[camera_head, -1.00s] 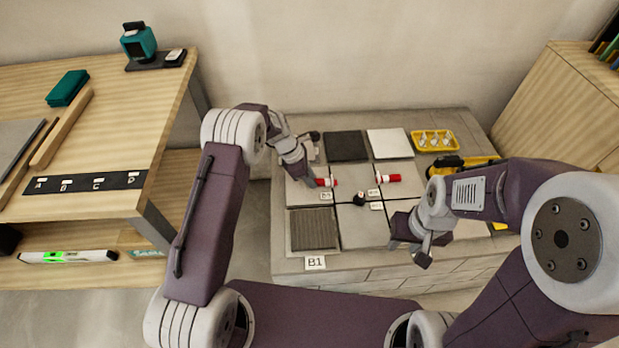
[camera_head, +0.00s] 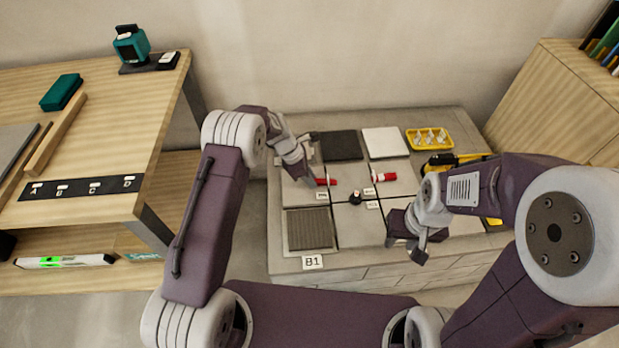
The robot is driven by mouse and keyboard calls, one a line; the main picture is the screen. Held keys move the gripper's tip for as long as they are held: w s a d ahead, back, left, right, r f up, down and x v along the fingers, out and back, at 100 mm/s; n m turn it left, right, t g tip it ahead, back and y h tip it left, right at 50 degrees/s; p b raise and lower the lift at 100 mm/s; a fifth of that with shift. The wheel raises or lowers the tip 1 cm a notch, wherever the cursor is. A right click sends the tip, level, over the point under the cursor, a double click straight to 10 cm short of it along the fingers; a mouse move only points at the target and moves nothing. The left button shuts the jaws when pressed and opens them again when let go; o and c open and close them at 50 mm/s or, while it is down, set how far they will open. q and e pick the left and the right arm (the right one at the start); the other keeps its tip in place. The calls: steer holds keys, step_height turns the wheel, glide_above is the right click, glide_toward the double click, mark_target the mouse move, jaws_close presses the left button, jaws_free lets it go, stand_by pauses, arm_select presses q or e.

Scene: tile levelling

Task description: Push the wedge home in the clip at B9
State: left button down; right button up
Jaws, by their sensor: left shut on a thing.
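A small red wedge (camera_head: 328,182) sits among the tiles on the raised slab, at the tip of my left gripper (camera_head: 313,180). The gripper is shut on it, though its fingers largely hide the contact. A second red piece with a white end (camera_head: 383,177) lies to the right, apart from both grippers. Small white tags (camera_head: 372,204) stand near the joints, too small to read, so I cannot tell which is B9. A small black knob-like thing (camera_head: 355,197) stands between them. My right gripper (camera_head: 415,252) hangs over the slab's front right; its jaw opening is unclear.
The slab carries dark (camera_head: 341,146), white (camera_head: 386,142) and ribbed grey (camera_head: 309,229) tiles. A label B1 (camera_head: 313,262) is at its front edge. A yellow tray (camera_head: 429,138) holds several white pieces at the back right. A wooden workbench (camera_head: 110,130) stands left.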

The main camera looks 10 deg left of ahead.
stand_by(0.4)
arm_select(q)
steer(key=c, duration=1.2)
jaws_free()
steer(key=shift+r, duration=0.1)
steer(key=shift+c, duration=0.2)
steer(key=p+v, duration=0.4)
steer(key=v, duration=0.5)
